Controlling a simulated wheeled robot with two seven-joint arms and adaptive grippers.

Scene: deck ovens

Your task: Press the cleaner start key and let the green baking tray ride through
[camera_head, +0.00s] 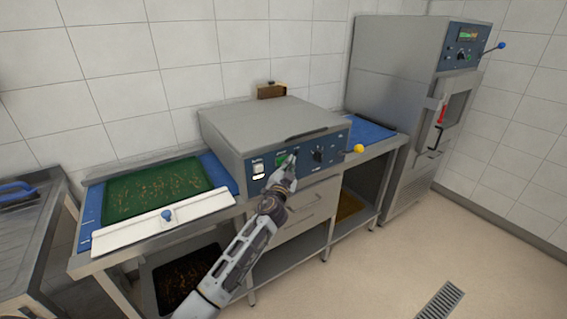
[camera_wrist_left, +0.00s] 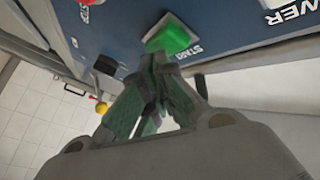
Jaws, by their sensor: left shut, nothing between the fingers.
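The tray cleaner (camera_head: 270,130) is a steel box with a blue front panel. Its green start key (camera_wrist_left: 172,38), with lettering beside it, shows large in the left wrist view. My left gripper (camera_head: 288,165) is shut and empty, its fingertips close in front of the panel by the key. In the left wrist view the fingertips (camera_wrist_left: 160,72) lie just below the key; I cannot tell if they touch it. The green baking tray (camera_head: 150,196), strewn with brown crumbs, lies on the blue belt left of the cleaner. My right gripper is not in view.
A white bar with a blue knob (camera_head: 167,214) lies along the tray's front edge. A yellow-knobbed lever (camera_head: 358,149) sticks out at the panel's right. The blue outfeed (camera_head: 368,131) at the right looks bare. A tall steel oven (camera_head: 405,75) stands beyond it.

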